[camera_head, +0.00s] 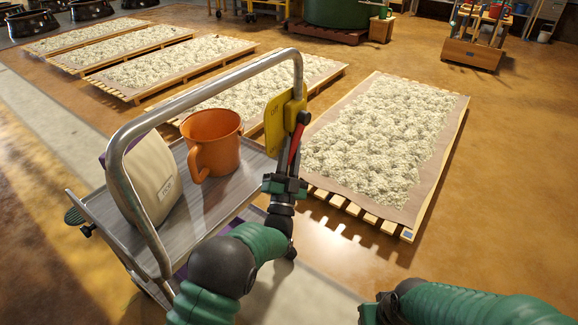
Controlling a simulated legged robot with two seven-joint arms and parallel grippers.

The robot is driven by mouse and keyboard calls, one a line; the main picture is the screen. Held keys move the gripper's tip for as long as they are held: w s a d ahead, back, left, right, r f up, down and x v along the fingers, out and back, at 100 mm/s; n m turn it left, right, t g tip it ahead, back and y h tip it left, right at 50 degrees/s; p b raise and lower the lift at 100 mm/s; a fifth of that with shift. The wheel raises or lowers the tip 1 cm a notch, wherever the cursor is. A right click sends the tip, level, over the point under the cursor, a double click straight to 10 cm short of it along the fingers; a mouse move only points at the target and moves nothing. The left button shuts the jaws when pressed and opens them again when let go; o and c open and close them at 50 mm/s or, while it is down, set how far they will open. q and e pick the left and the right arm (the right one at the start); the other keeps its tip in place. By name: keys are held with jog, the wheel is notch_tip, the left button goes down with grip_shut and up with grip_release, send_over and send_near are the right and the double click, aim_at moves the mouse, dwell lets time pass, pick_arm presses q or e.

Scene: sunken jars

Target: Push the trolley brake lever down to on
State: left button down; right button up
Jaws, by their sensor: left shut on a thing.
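The metal trolley (215,215) stands at the left, with a tubular push handle (200,92) arching over its deck. A yellow plate (274,125) is fixed on the handle's right upright. The red brake lever (295,143) is beside this plate and slants down from a dark pivot toward my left gripper (284,184). My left gripper is shut at the lever's lower end, and its green jaws hide that end. My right gripper (368,312) is low at the bottom edge, away from the trolley, and its jaws cannot be made out.
On the deck stand an orange jug (211,143) and a pale labelled sack (150,180). A pallet of whitish clumps (375,140) lies just right of the trolley, with several similar pallets behind. A wooden cart (472,53) stands far right. Open floor (500,200) lies at the right.

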pick_arm(q)
jog(key=shift+w+d+f+n+t+y+b, duration=0.35)
jog(key=shift+n+t+b, duration=0.25)
jog(key=shift+b, duration=0.5)
jog(key=shift+r+t+b, duration=0.15)
jog(key=shift+t+b, duration=0.15)
pick_arm(e)
jog(key=x, duration=0.4)
jog(key=shift+s+d, duration=0.2)
pick_arm(q)
jog(key=c, duration=1.3)
grip_release()
jog(key=shift+d, duration=0.1)
jog(key=b+v, duration=0.8)
jog(key=v, duration=0.9)
jog(key=shift+b, duration=0.4)
pick_arm(e)
jog(key=s+x, duration=0.2)
jog(key=x, duration=0.6)
jog(key=shift+f, duration=0.55)
